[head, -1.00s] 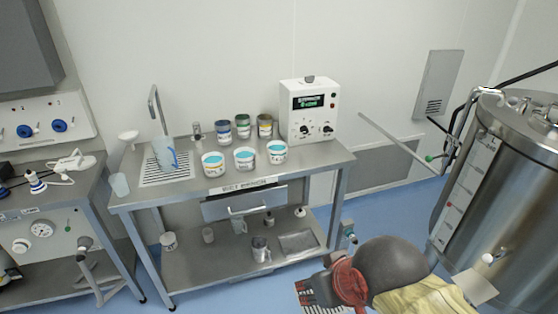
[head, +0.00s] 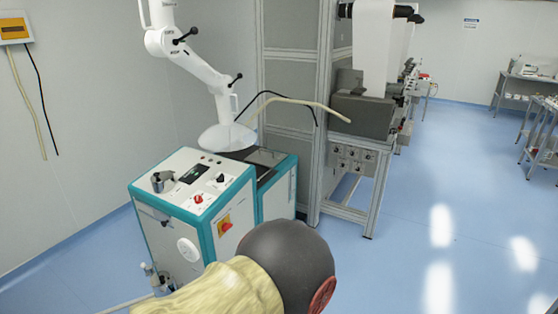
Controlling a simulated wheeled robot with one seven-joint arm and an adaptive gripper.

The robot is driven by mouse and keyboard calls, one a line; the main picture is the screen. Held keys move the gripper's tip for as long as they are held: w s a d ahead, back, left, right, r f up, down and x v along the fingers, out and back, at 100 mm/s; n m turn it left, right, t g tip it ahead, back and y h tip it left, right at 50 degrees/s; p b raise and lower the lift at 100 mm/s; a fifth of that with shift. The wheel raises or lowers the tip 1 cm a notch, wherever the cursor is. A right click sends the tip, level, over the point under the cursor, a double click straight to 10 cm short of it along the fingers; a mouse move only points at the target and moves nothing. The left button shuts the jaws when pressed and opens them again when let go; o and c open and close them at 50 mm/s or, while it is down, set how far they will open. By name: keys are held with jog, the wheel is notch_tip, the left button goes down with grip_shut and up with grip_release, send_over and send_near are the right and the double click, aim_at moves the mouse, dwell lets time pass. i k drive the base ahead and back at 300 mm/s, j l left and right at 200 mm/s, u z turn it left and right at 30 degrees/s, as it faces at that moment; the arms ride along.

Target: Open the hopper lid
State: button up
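A white-and-teal machine (head: 175,225) stands left of centre in the head view. Its slanted top carries dials, a small dark display and a metal fitting (head: 160,182). Behind it is a teal-sided unit (head: 278,190) with a dark, flat top (head: 264,157), partly under a white hood. I cannot tell for sure which part is the hopper lid, and no lid visibly stands open. My arm, with a yellow cover and a dark grey round joint, is at the bottom centre. My gripper is out of view, below the frame or behind the joint.
A white jointed extraction arm (head: 190,65) hangs over the teal unit, its hood (head: 226,137) low. A grey-framed machine (head: 360,150) stands right of it. Blue floor (head: 440,220) is open on the right. Steel tables (head: 520,85) stand far right.

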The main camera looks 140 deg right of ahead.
aim_at(270, 158)
jog(key=z, duration=4.45)
jog(key=i+z, duration=0.2)
jog(key=i+l, duration=0.2)
jog(key=i, duration=0.3)
jog(key=i+l, duration=0.2)
jog(key=i, duration=0.35)
jog(key=i+l, duration=0.2)
jog(key=i, duration=0.3)
jog(key=i+l, duration=0.25)
jog(key=i, duration=0.3)
jog(key=i+l+u, duration=0.1)
jog(key=i, duration=0.4)
jog(key=i+l, duration=0.35)
jog(key=i, duration=0.15)
jog(key=i+l, duration=0.25)
jog(key=i, duration=0.3)
